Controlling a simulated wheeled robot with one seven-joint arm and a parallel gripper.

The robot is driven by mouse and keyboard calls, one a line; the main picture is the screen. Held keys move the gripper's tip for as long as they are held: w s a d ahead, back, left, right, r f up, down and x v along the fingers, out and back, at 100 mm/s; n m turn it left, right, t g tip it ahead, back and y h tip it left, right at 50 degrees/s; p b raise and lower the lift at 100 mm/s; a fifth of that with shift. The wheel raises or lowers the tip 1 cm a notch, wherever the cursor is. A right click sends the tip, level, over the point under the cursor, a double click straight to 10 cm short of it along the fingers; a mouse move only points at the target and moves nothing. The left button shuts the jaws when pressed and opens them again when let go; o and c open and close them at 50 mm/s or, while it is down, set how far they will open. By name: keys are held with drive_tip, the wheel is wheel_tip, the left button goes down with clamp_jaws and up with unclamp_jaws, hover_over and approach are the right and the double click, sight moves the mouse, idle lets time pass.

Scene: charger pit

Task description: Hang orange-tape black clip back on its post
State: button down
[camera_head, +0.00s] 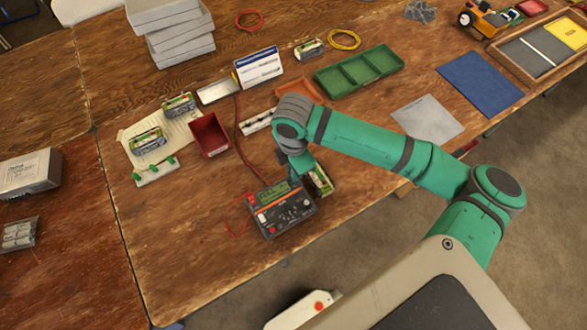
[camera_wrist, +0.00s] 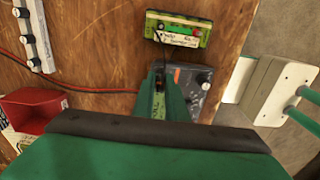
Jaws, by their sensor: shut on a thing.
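The dark charger (camera_head: 284,209) with a green display, knobs and an orange stripe sits near the table's front edge. In the wrist view part of it (camera_wrist: 193,82) shows just right of my fingers. My gripper (camera_wrist: 162,82) is shut on a small dark thing, the black clip (camera_wrist: 158,84), just beside the charger. Its orange tape cannot be made out. In the head view my gripper (camera_head: 294,178) hangs at the charger's back edge, and the wrist hides the clip. I cannot tell which post is which, or whether the clip touches one.
A battery pack (camera_head: 320,180) lies right of the charger; it also shows in the wrist view (camera_wrist: 178,30). A red lead (camera_head: 230,213) loops at the charger's left. A red bin (camera_head: 209,135) and a white strip (camera_head: 256,121) lie further back. Bare wood lies front left.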

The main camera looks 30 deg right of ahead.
drive_tip(key=shift+f, duration=0.1)
idle(0.7)
drive_tip(key=c, duration=1.7)
unclamp_jaws()
drive_tip(key=shift+o, duration=1.1)
drive_tip(key=shift+r, duration=3.75)
